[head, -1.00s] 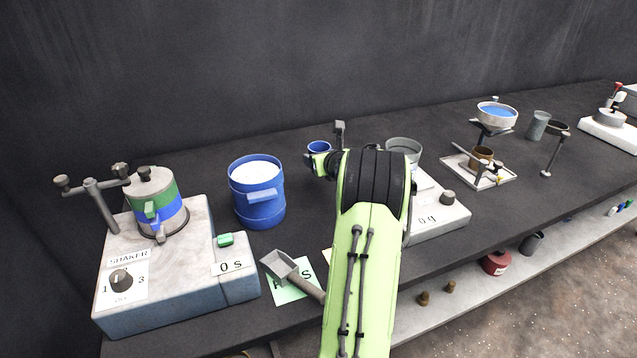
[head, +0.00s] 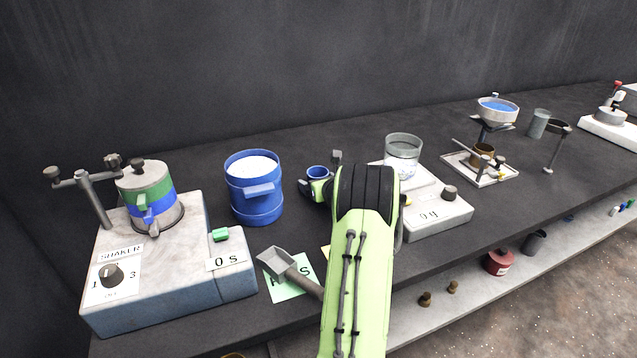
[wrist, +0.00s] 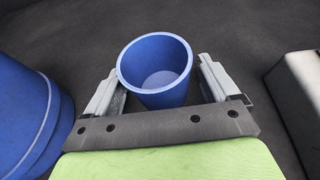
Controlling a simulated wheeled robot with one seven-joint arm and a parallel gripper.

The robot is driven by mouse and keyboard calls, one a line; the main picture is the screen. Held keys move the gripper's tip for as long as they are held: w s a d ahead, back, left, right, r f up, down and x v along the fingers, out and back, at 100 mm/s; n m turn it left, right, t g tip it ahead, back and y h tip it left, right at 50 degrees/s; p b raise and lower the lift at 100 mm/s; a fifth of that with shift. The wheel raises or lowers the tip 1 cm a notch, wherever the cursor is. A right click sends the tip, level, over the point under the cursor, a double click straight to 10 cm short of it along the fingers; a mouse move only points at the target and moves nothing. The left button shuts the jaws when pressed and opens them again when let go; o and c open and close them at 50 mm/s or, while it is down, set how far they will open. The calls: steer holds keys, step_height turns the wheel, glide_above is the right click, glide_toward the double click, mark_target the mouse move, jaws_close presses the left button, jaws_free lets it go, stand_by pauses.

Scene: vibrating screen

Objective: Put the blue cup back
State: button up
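The blue cup (head: 317,173) stands upright near the middle of the bench in the head view, partly hidden by my arm. In the wrist view the cup (wrist: 153,62) is between the two fingers of my gripper (wrist: 159,66). A narrow gap shows between each finger and the cup's wall, so my gripper is open around it. The inside of the cup is blue with a paler round bottom. Whether the cup's base rests on the bench is hard to tell.
A large blue bucket (head: 257,207) with white content stands close to the cup's left. On the right is a scale (head: 440,215) with a glass beaker (head: 402,150). The shaker (head: 165,290) is far left; a scoop (head: 283,264) lies in front. The bench behind the cup is clear.

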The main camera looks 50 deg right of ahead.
steer(key=shift+r, duration=0.15)
steer(key=p+v, duration=0.2)
steer(key=v, duration=1)
steer(key=shift+s, duration=0.1)
